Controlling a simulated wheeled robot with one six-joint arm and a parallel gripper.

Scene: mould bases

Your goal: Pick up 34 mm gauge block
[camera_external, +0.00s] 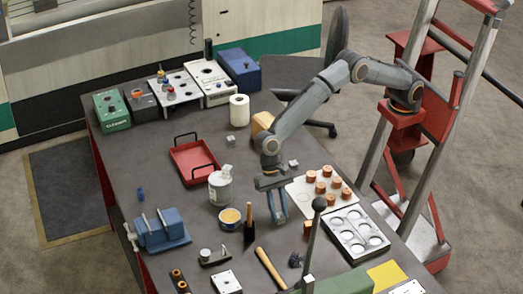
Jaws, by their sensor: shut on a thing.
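My gripper (278,218) points down over the middle of the dark table, just left of the white board with copper-coloured cylinders. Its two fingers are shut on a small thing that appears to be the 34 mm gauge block. The fingers mostly hide it, so its size and any marking cannot be read. I cannot tell whether it touches the table. Two other small grey blocks show, one near the red tray (230,141) and one beside my arm (292,164).
The white board (300,190) and a metal plate with round recesses (352,232) lie right of my gripper. A hammer (270,268) and an upright lever (314,235) are in front.

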